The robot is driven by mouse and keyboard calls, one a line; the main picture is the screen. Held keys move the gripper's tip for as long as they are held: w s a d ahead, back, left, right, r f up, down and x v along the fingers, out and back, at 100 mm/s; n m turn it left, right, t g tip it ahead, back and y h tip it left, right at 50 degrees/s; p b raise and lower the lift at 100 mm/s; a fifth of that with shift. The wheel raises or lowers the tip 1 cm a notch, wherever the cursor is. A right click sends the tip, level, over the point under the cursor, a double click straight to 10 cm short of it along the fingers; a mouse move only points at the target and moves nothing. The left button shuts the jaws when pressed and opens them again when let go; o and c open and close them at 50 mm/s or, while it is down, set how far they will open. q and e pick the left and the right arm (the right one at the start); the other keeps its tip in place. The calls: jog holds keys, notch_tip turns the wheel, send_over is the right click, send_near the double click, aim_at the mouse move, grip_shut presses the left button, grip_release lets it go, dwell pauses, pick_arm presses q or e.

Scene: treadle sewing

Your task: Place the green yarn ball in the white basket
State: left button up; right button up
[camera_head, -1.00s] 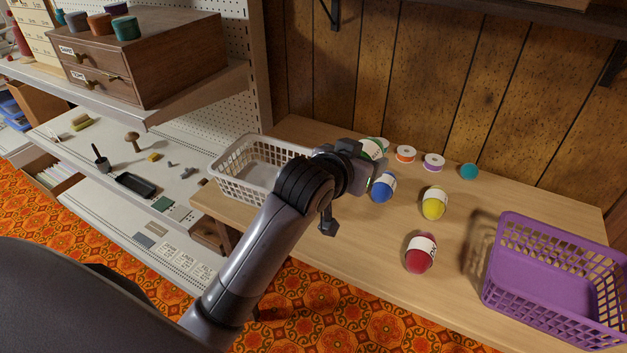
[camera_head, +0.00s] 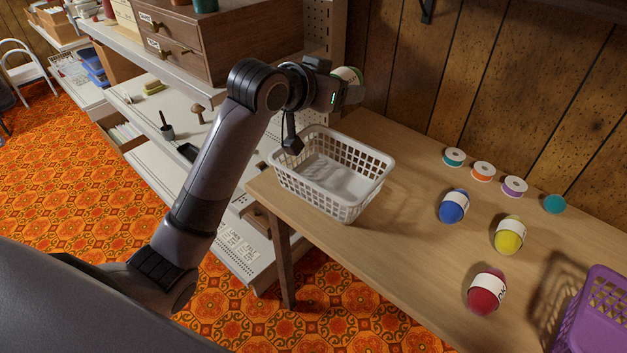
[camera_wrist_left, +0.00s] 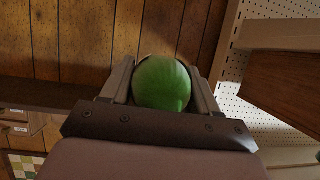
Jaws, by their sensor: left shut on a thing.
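The green yarn ball (camera_wrist_left: 162,84) is between the two fingers of my left gripper (camera_wrist_left: 160,90), which is shut on it. In the head view the ball (camera_head: 349,76), with a white label, shows past the end of my left gripper (camera_head: 345,88), raised above the table's back left part. The white basket (camera_head: 345,205) stands upright on the left end of the wooden table and looks empty. The gripper is above and behind the basket's back rim in the picture. My right gripper is not in view.
Blue (camera_head: 453,206), yellow (camera_head: 509,235) and red (camera_head: 487,290) yarn balls lie on the table (camera_head: 400,262). Several small spools line the back. A purple basket (camera_head: 600,315) stands at the right. A shelf with a wooden drawer box (camera_head: 215,45) is close to my left arm.

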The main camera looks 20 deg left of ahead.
pick_arm(q)
jog(key=shift+f+b, duration=0.95)
jog(key=shift+f, duration=8.95)
jog(key=shift+f, duration=0.6)
jog(key=o, duration=1)
jog(key=shift+s+f, duration=0.1)
jog(key=shift+f, duration=0.05)
jog(key=shift+o, duration=0.2)
